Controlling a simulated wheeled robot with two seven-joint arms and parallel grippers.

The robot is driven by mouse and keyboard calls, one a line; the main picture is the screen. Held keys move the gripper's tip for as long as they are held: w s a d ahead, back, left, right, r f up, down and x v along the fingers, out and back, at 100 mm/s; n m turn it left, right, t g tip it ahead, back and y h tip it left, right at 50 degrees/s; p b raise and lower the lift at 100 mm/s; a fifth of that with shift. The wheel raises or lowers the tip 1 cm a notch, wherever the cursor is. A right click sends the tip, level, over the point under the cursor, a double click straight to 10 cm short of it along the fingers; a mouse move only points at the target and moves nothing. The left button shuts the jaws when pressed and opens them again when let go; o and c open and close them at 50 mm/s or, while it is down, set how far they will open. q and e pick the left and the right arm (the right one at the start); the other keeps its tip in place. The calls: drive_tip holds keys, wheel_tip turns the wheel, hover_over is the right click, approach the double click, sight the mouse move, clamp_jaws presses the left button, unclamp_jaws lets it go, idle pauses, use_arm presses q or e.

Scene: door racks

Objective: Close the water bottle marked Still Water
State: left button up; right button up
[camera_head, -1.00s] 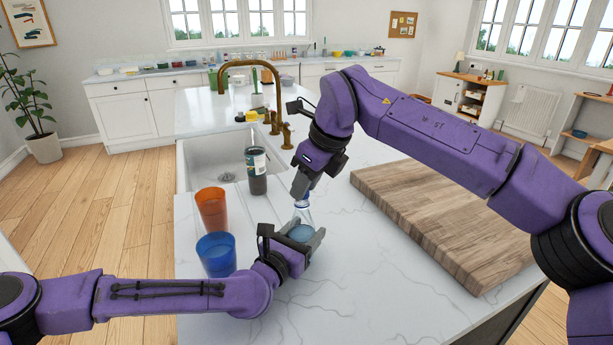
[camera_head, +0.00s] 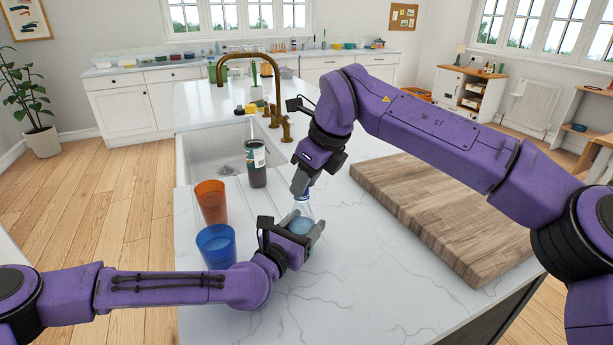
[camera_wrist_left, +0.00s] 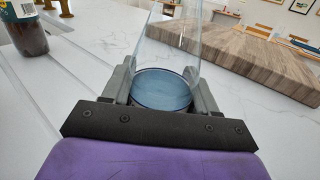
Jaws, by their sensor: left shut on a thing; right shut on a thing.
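A clear bottle (camera_head: 304,210) with a pale blue lower part stands between my two grippers above the counter. My left gripper (camera_head: 302,229) is shut around its lower part. In the left wrist view, the fingers hold the bluish round part (camera_wrist_left: 162,90), and clear walls (camera_wrist_left: 172,40) rise above it. My right gripper (camera_head: 303,188) is shut on a small blue cap (camera_head: 304,197) right above the bottle's neck. I cannot tell whether cap and neck touch. No label is readable on this bottle.
An orange cup (camera_head: 211,202) and a blue cup (camera_head: 216,247) stand left of my left gripper. A dark labelled bottle (camera_head: 257,170) stands by the sink (camera_head: 205,155). A thick wooden board (camera_head: 440,205) lies to the right. The counter front is clear.

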use_arm(q)
clamp_jaws()
